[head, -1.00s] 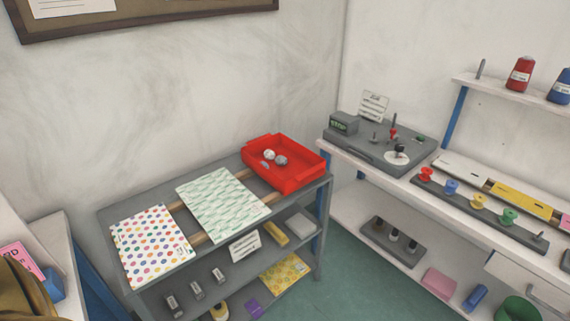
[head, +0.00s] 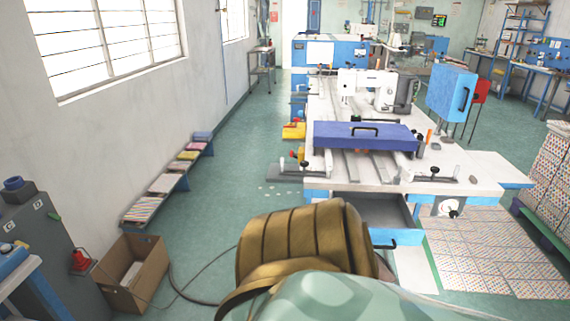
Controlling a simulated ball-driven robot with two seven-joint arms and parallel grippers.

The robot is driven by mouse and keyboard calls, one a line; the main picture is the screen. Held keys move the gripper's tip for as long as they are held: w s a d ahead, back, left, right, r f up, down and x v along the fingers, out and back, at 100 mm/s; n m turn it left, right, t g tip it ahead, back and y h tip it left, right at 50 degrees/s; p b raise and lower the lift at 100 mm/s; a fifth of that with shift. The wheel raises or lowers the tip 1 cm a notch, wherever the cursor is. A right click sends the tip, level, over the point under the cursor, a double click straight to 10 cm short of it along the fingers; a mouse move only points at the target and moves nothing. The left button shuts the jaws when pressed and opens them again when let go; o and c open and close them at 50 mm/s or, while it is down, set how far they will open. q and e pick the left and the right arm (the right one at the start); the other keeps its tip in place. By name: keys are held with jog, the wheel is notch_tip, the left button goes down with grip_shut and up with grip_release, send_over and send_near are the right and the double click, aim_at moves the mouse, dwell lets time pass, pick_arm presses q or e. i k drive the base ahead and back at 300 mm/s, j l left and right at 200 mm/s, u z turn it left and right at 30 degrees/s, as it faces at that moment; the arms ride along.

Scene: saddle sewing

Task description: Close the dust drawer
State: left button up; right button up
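The dust drawer (head: 385,209) shows in the head view under the front edge of the white sewing table (head: 478,181). It is pulled out toward me, and its grey inside shows. Its blue front (head: 408,236) has a dark handle near the middle. A brown ribbed shape in the lower middle hides the left part of the drawer front. Neither of my grippers is in view.
A cardboard box (head: 133,275) stands on the floor at the left, with a dark cable beside it. A low bench (head: 172,183) runs along the left wall. Patterned sheets (head: 490,250) lie on the floor right of the drawer. Green floor (head: 225,195) is clear left of the table.

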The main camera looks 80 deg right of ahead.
aim_at(390, 218)
jog(key=z, duration=3.5)
